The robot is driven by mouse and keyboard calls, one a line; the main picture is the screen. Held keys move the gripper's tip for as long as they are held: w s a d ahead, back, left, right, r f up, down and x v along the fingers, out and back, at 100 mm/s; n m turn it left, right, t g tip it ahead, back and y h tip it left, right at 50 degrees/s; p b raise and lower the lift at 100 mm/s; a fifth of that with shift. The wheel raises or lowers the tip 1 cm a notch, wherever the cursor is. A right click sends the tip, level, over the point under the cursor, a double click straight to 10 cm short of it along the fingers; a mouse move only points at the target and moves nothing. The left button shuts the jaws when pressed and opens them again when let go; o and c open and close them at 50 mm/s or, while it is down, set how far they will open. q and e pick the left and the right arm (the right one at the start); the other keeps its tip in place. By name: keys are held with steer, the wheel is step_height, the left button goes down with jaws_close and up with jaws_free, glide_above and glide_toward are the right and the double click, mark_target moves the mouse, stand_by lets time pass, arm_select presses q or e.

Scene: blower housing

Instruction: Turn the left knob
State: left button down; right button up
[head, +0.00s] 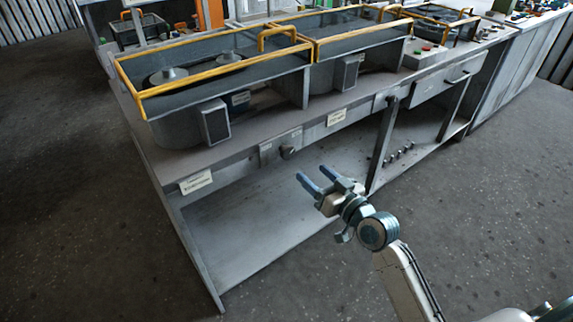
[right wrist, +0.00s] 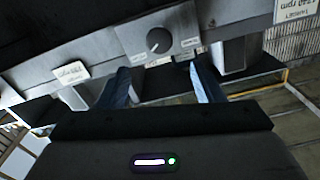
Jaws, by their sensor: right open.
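The left knob (head: 287,152) is a small dark knob on a grey plate on the front edge of the workbench. In the right wrist view the knob (right wrist: 159,40) is round and dark with a light pointer mark, on a grey panel with small labels. My right gripper (head: 317,180) is open and empty, in front of the bench and a little below and right of the knob. In the right wrist view its two blue-grey fingers (right wrist: 160,85) stand apart below the knob, not touching it. My left gripper is not in view.
The grey workbench (head: 240,160) carries blower housings under yellow-framed covers (head: 210,65). A paper label (head: 196,182) hangs on its front edge at left. An open lower shelf (head: 260,225) lies beneath, with a dark upright post (head: 383,145) to the right. The floor in front is clear.

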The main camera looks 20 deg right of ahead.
mark_target(290, 153)
steer(key=x, duration=0.9)
steer(key=shift+f+p, duration=0.1)
steer(key=shift+p, duration=0.25)
steer(key=shift+w+a, duration=0.15)
steer(key=shift+w, duration=0.25)
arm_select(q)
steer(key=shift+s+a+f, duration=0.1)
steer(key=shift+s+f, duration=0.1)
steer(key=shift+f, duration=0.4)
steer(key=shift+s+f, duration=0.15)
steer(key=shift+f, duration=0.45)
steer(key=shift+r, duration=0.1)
arm_select(e)
steer(key=c, duration=1)
